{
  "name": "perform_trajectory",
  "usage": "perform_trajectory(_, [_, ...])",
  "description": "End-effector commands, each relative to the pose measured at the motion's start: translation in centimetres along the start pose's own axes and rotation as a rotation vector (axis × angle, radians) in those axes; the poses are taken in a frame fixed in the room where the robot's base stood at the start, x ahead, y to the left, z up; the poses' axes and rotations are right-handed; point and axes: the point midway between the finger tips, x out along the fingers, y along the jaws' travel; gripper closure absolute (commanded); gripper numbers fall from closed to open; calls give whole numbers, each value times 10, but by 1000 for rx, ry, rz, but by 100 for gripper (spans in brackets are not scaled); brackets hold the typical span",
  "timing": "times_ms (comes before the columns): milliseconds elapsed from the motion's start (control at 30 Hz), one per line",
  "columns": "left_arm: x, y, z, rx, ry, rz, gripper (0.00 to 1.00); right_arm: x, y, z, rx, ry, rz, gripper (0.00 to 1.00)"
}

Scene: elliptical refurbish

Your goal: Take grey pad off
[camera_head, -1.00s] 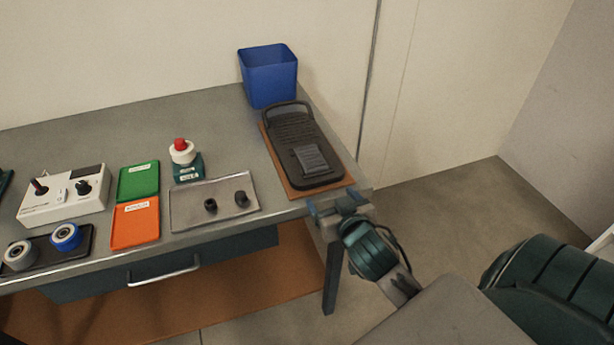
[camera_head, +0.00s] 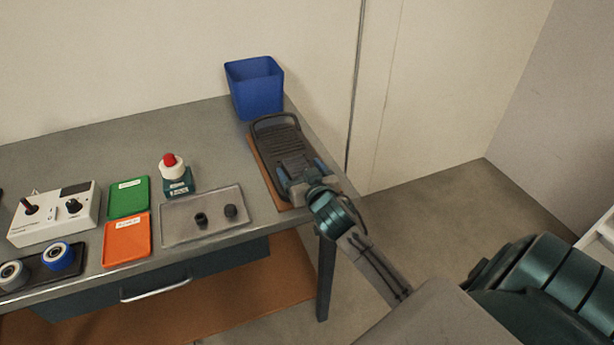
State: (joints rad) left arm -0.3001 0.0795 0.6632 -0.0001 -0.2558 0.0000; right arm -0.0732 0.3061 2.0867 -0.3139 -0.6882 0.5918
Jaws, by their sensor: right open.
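The grey pad (camera_head: 294,163) lies on the dark elliptical pedal (camera_head: 281,137), which rests on a brown mat (camera_head: 263,168) at the right end of the table. My right gripper (camera_head: 303,167) is open over the near part of the pedal, with its blue-tipped fingers at either side of the pad. The gripper body hides the near end of the pedal and part of the pad. I cannot tell whether the fingers touch the pad. My left gripper is out of view.
A blue bin (camera_head: 255,88) stands behind the pedal. A clear tray (camera_head: 179,225) with two dark knobs, a red-topped button (camera_head: 172,165), green (camera_head: 128,198) and orange (camera_head: 127,242) trays, a white control box (camera_head: 52,214) and wheels (camera_head: 57,256) stand to the left.

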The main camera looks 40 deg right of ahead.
Motion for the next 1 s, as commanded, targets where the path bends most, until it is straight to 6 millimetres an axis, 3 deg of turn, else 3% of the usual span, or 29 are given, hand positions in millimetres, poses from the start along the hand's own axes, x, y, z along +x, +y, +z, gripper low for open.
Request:
perform_trajectory(367, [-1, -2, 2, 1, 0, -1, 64, 6, 0, 0, 0, 0, 0, 20])
perform_trajectory(600, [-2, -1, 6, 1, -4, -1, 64, 6, 0, 0, 1, 0, 0, 67])
perform_trajectory(633, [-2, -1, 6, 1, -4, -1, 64, 6, 0, 0, 1, 0, 0, 69])
perform_trajectory(667, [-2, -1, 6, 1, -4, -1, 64, 6, 0, 0, 1, 0, 0, 48])
perform_trajectory(833, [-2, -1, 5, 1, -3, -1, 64, 6, 0, 0, 1, -1, 0, 80])
perform_trajectory(1000, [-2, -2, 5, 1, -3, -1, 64, 6, 0, 0, 1, -1, -1, 80])
